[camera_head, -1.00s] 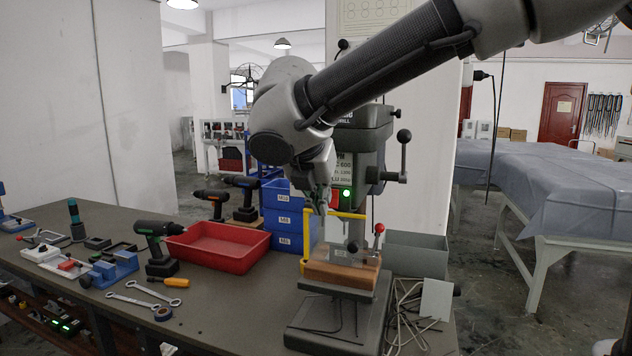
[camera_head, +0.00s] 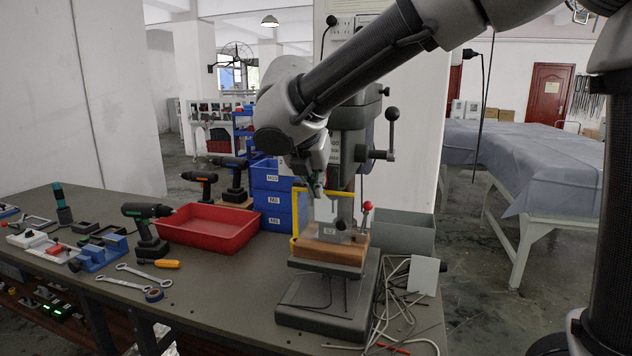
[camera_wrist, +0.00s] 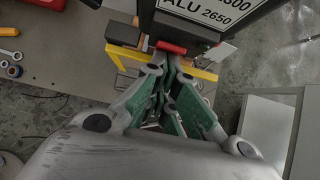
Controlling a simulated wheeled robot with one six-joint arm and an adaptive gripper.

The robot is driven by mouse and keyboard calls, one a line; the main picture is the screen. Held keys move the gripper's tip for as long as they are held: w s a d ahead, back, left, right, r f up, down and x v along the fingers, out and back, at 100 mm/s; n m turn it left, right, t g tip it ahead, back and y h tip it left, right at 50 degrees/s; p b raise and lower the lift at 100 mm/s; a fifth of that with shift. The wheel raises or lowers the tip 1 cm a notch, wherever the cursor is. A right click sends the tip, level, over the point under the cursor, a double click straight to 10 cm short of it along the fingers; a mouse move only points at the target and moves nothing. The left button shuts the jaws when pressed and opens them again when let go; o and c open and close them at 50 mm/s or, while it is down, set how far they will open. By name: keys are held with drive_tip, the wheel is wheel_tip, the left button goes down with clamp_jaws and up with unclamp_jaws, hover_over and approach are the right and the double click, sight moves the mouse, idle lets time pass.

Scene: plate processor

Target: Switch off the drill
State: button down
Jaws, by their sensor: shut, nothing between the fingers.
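The drill is a grey bench drill press (camera_head: 352,130) on the workbench, with a ball-ended feed lever at its right. My gripper (camera_head: 319,194) is shut and empty at the front of the drill head, above the yellow guard frame (camera_head: 296,215). In the wrist view, my gripper's green-padded fingers (camera_wrist: 172,62) come together close below a red switch part (camera_wrist: 171,47) under the drill's label plate. I cannot tell whether they touch it. No green lamp shows on the drill now; my wrist covers part of its front. A wooden block (camera_head: 330,250) sits on the drill's table.
A red tray (camera_head: 207,228), blue bins (camera_head: 271,195) and a cordless drill (camera_head: 147,225) stand left of the press. A grey box (camera_head: 402,232) and loose rods lie at its right. Wrenches (camera_head: 140,275) lie at the front left.

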drive_tip(key=shift+w+r, duration=0.1)
drive_tip(key=shift+r, duration=0.05)
drive_tip(key=shift+r, duration=0.8)
